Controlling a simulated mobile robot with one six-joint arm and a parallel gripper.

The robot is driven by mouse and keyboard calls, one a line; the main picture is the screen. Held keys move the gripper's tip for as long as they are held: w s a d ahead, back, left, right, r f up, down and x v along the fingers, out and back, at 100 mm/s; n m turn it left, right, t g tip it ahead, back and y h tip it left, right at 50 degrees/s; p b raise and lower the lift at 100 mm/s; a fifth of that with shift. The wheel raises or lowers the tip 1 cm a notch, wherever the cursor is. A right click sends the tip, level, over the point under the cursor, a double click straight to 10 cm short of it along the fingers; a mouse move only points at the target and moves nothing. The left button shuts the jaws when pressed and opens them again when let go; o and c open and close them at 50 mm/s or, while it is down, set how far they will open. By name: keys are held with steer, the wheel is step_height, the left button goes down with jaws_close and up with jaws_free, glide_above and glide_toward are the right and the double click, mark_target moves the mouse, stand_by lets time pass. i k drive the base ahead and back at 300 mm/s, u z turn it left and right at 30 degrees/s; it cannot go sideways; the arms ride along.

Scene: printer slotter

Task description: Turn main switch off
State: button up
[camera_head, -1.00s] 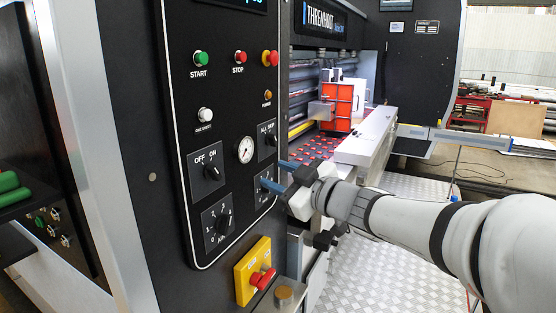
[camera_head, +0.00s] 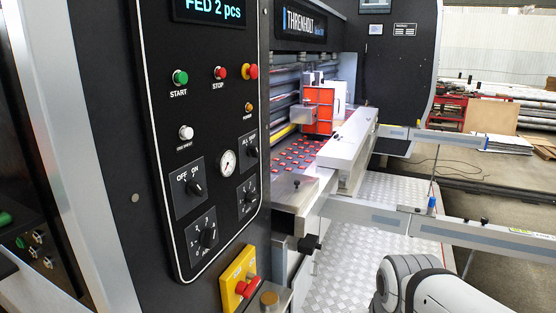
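The black control panel (camera_head: 165,120) of the machine stands at the left of the head view. Below it is a yellow plate (camera_head: 232,272) with a red rotary handle (camera_head: 246,287), which looks like the main switch. The handle lies slanted across the plate; its exact setting is too small to read. On the panel is a black knob (camera_head: 196,188) marked OFF and ON; its pointer is hard to read. My gripper is out of view. Only a pale link of my arm (camera_head: 420,285) shows at the bottom right, apart from the panel.
A black knob (camera_head: 310,243) juts out at the machine's side. Metal rails (camera_head: 390,217) reach out to the right. The tread-plate floor (camera_head: 345,262) between panel and arm is clear.

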mark_target(244, 290)
steer(key=z, duration=1.45)
steer(key=k, duration=1)
steer(key=u, duration=0.8)
steer(key=i, duration=1)
steer(key=u, duration=0.05)
